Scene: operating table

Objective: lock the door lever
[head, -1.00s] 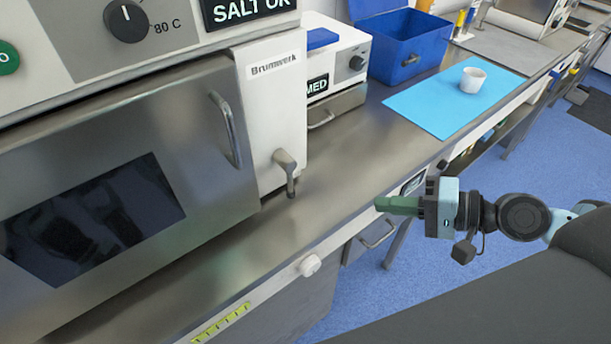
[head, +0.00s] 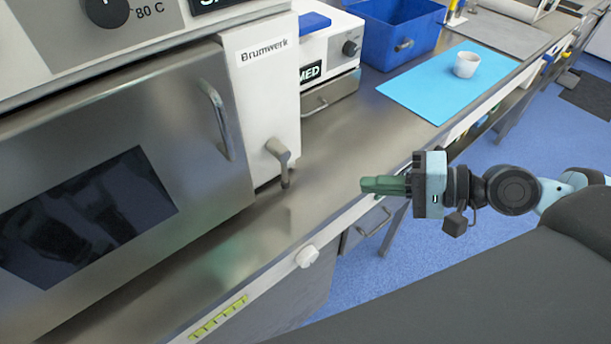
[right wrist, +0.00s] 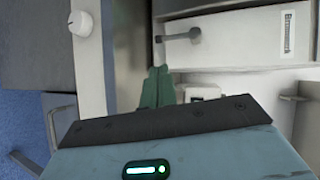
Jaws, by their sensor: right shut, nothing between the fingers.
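The door lever (head: 281,158) is a grey metal handle on the white panel (head: 266,100) marked Brumwerk, right of the steel oven door (head: 110,180). In the head view it hangs down, slightly tilted. The door looks closed against its frame. In the right wrist view the lever (right wrist: 185,35) shows beyond the fingers. My right gripper (head: 372,185) is right of the lever, apart from it, with green fingers shut and empty, pointing left. The fingers also show in the right wrist view (right wrist: 157,88). My left gripper is not in view.
The steel counter (head: 340,145) between lever and gripper is clear. A white knob (head: 307,257) sticks out from its front edge. Behind stand a white MED device (head: 325,50), a blue bin (head: 395,30) and a white cup (head: 467,64) on a blue mat (head: 420,95).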

